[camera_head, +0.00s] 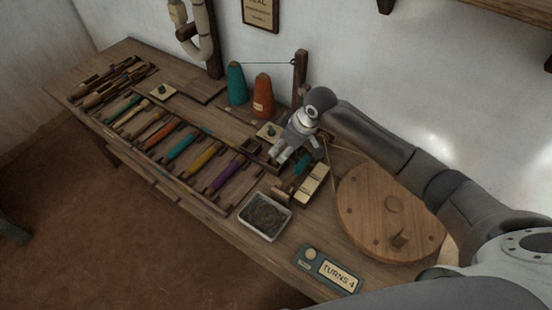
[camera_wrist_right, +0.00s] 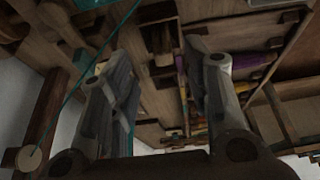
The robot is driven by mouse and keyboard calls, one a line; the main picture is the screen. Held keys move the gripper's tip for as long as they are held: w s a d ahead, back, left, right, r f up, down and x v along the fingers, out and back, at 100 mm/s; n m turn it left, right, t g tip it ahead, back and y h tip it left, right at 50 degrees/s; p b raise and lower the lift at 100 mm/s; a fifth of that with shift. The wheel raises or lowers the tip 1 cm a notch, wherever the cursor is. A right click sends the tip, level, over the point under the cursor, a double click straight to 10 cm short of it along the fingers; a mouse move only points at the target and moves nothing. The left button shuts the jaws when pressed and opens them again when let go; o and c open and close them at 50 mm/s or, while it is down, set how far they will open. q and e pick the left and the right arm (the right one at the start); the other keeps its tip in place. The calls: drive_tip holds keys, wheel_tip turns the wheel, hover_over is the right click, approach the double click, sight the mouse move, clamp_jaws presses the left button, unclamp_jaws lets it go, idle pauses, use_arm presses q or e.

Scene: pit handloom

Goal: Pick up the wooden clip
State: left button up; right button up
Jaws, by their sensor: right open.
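My right gripper (camera_head: 281,155) is over the workbench (camera_head: 318,232), near the right end of the bobbin rack, with its fingers pointing down. In the right wrist view its two fingers stand apart, and the gripper (camera_wrist_right: 157,58) is open with nothing between the fingers that I can see held. Small wooden pieces (camera_wrist_right: 163,60) show beyond the fingertips, apart from them. I cannot tell for sure which piece is the wooden clip; in the head view the gripper hides part of that spot. My left gripper is not in view.
A bobbin rack (camera_head: 219,210) with coloured bobbins lies left of the gripper. Teal (camera_head: 236,84) and orange (camera_head: 263,96) cones and a wooden post (camera_head: 300,72) stand behind. A round wooden disc (camera_head: 362,212), a grey tray (camera_head: 284,229) and a "TURNS 4" counter (camera_head: 326,270) lie nearby.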

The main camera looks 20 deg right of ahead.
sight(277, 155)
drive_tip(key=shift+w+f, duration=0.1)
drive_tip(key=shift+f, duration=0.25)
drive_tip(key=x, duration=0.4)
drive_tip(key=shift+a+f, duration=0.1)
drive_tip(key=shift+a, duration=0.25)
drive_tip(key=shift+w+f, duration=0.15)
drive_tip(key=shift+f, duration=0.1)
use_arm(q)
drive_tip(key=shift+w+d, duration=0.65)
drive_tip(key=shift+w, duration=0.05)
use_arm(e)
drive_tip(key=shift+c, duration=0.3)
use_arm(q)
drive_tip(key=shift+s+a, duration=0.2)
use_arm(e)
drive_tip(key=c, duration=0.9)
drive_tip(key=shift+r, duration=0.15)
